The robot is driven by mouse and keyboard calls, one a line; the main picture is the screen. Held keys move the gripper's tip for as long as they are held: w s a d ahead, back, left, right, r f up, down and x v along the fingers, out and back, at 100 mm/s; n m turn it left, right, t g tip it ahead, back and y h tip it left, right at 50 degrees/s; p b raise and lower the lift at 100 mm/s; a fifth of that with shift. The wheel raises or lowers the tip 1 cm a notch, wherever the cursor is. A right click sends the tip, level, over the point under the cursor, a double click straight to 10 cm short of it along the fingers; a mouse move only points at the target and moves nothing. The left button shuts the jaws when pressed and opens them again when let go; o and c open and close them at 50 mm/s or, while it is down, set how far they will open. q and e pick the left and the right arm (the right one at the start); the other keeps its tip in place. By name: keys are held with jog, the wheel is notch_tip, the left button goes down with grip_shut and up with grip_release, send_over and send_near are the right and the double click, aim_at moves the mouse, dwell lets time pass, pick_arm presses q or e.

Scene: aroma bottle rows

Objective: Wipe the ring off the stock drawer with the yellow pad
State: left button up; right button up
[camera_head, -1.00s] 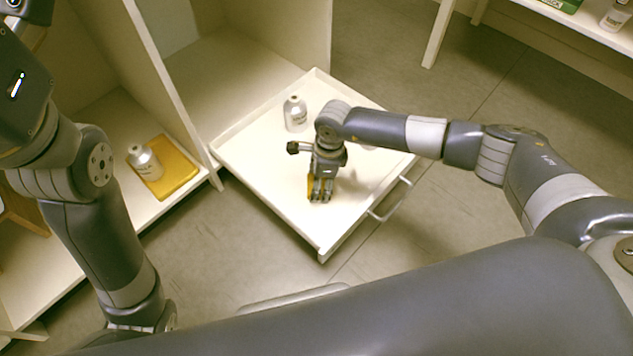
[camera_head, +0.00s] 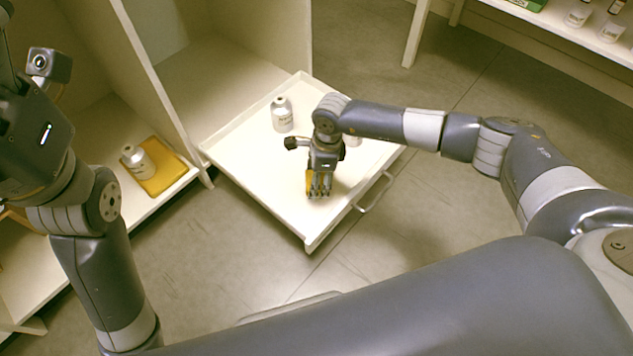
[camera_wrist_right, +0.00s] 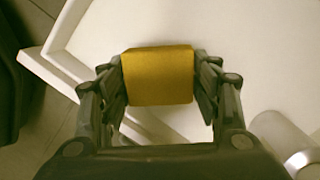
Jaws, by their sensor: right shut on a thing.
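The stock drawer (camera_head: 258,180) is pulled out, a white tray with a low rim and a front handle. My right gripper (camera_head: 319,192) points down over the drawer floor, shut on the yellow pad (camera_head: 309,181). In the right wrist view the pad (camera_wrist_right: 158,76) sits between the fingers, over the white floor near a rim; I cannot tell whether it touches. No ring shows on the visible drawer floor; the patch under the pad and hand is hidden. My left arm is at the left, its fingers outside the view.
A silver bottle (camera_head: 282,114) stands in the drawer behind the right hand; another (camera_head: 352,139) is partly hidden by the arm. At left, a bottle (camera_head: 136,159) stands on a yellow mat (camera_head: 168,178) on a shelf. A shelf with jars (camera_head: 578,14) is at upper right.

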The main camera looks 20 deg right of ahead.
jog(key=shift+r+p, duration=1.05)
jog(key=shift+r, duration=0.95)
